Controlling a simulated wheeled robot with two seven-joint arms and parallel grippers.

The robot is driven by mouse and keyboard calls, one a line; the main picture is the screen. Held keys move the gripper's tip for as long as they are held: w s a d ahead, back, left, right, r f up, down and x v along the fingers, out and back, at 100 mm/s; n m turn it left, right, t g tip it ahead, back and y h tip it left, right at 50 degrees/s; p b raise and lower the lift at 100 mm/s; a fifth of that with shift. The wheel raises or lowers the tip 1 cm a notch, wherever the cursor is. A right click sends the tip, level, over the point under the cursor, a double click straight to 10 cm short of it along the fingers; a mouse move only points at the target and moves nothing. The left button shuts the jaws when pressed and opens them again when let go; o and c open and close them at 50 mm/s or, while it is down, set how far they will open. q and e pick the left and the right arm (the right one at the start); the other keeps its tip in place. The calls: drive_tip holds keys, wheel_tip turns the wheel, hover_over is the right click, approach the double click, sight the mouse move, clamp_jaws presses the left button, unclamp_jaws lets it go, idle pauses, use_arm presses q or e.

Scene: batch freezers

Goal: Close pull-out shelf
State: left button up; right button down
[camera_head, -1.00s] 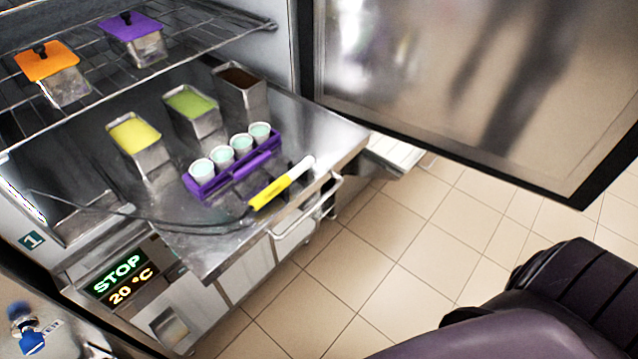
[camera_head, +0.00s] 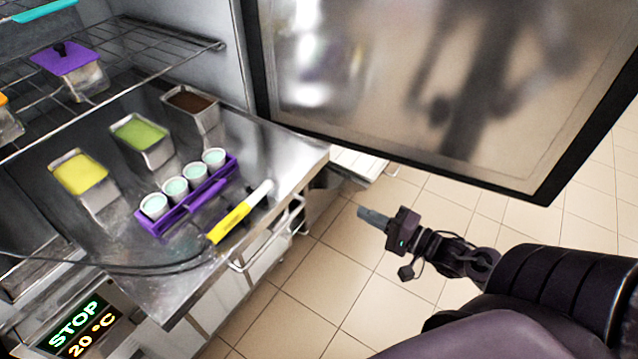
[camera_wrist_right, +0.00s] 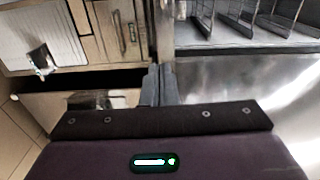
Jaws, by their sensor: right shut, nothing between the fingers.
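The pull-out shelf (camera_head: 295,155) is a shiny steel tray, extended out of the open freezer cabinet at the left of the head view. It bears metal tubs, a purple holder with cups and a yellow-handled tool. A curved handle rail (camera_head: 268,240) runs below its front edge. My right gripper (camera_head: 362,212) is shut and empty, above the tiled floor to the right of the shelf and apart from it. Its fingers also show in the right wrist view (camera_wrist_right: 158,85), with a steel surface to their right. My left gripper is not in view.
The open freezer door (camera_head: 400,90) stands behind the shelf, at the upper right. A wire rack (camera_head: 150,55) with lidded tubs is above the shelf. A purple holder (camera_head: 195,205) stands near the shelf's front. Tiled floor (camera_head: 350,300) is free in front.

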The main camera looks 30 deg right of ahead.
drive_tip(key=r, duration=0.1)
drive_tip(key=p, duration=0.3)
approach(304, 182)
drive_tip(key=x, duration=0.6)
drive_tip(key=shift+w+r, duration=0.1)
drive_tip(key=shift+w, duration=0.15)
drive_tip(key=shift+w+a, duration=0.1)
drive_tip(key=shift+w, duration=0.15)
drive_tip(key=shift+y, duration=0.3)
